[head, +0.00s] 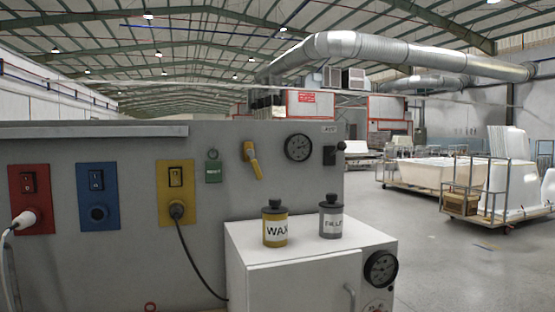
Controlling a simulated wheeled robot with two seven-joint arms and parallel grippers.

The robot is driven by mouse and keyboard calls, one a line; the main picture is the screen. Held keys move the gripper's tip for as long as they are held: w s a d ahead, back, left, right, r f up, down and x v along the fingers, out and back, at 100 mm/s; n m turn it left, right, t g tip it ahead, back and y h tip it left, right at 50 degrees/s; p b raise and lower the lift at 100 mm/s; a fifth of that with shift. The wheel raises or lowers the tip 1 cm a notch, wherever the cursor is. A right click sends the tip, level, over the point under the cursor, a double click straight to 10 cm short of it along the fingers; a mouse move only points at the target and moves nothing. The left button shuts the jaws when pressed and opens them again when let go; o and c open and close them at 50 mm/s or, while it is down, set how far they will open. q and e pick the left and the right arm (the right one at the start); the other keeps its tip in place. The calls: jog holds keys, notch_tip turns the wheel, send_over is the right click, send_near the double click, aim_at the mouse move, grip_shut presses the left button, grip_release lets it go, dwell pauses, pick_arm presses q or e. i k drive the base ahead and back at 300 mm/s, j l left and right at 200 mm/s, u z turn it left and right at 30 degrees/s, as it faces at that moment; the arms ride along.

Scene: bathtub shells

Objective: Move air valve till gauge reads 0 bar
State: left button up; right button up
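A yellow lever handle (253,160), which looks like the air valve, is mounted on the grey panel and slants down to the right. A round dark-rimmed gauge (298,148) sits just right of it on the same panel. Its needle and numbers are too small to read. A second round gauge (380,268) is on the front of the white cabinet at the lower right. Its reading is also not legible. Neither of my grippers is in view.
A white cabinet (300,262) stands before the panel, with a yellow WAX can (275,224) and a grey can (331,217) on top. Red (31,200), blue (98,198) and yellow (175,194) switch plates are left; cables hang from red and yellow.

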aim_at(255, 165)
jog(key=j+u, duration=0.2)
jog(key=j, duration=0.55)
jog(key=i+j+u, duration=0.15)
jog(key=j, duration=0.55)
jog(key=k, duration=0.05)
